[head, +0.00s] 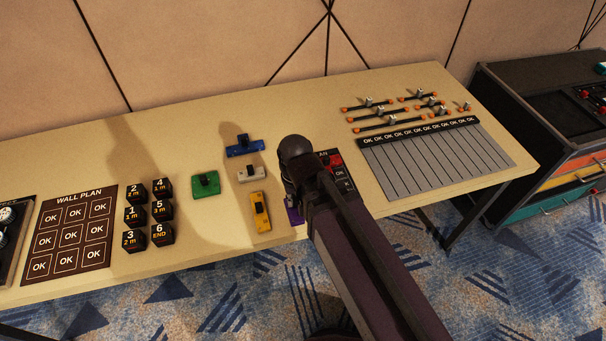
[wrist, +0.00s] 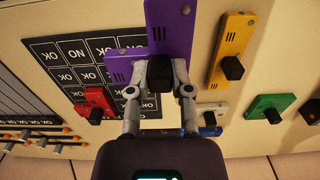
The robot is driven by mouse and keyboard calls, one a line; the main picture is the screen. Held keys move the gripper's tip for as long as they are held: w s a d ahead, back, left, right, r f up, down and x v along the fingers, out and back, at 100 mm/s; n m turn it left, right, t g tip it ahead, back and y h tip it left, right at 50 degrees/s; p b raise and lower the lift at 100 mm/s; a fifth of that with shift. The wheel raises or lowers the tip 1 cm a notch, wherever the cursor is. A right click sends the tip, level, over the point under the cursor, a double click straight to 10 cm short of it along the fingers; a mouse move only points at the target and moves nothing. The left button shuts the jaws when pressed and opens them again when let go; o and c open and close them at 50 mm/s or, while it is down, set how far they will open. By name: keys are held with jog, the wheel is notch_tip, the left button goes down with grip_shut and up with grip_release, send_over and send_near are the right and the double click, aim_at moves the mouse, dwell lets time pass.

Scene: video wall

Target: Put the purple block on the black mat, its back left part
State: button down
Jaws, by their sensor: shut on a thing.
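The purple block (wrist: 182,33) is a flat plate with a black knob. My gripper (wrist: 160,72) is shut on that knob, one finger on each side. In the head view only a sliver of purple (head: 294,214) shows beside my arm, which hides the gripper. I cannot tell how high the block is above the table. In the head view my arm covers most of the mat (head: 350,187). A red block (wrist: 93,104) sits on the mat.
A yellow block (head: 260,211), a white block (head: 251,174), a blue block (head: 245,147) and a green block (head: 205,183) stand left of the mat. Several numbered black cubes (head: 135,213) stand farther left. A grey striped board (head: 435,162) and several sliders (head: 385,118) are at the right.

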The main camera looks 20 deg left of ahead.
jog(key=shift+s+a+r, duration=0.15)
jog(key=shift+s+a, duration=0.05)
jog(key=shift+a, duration=0.3)
jog(key=shift+w, duration=0.1)
jog(key=w+a, duration=0.1)
jog(key=w, duration=0.4)
jog(key=w+a+f+b, duration=0.1)
jog(key=w, duration=0.4)
jog(key=w+a, duration=0.1)
jog(key=w, duration=0.4)
jog(key=shift+w+f, duration=0.25)
jog(key=shift+f, duration=0.05)
jog(key=shift+b, duration=0.3)
jog(key=shift+f+b, duration=1.7)
jog(key=shift+f, duration=0.05)
jog(key=shift+f, duration=0.2)
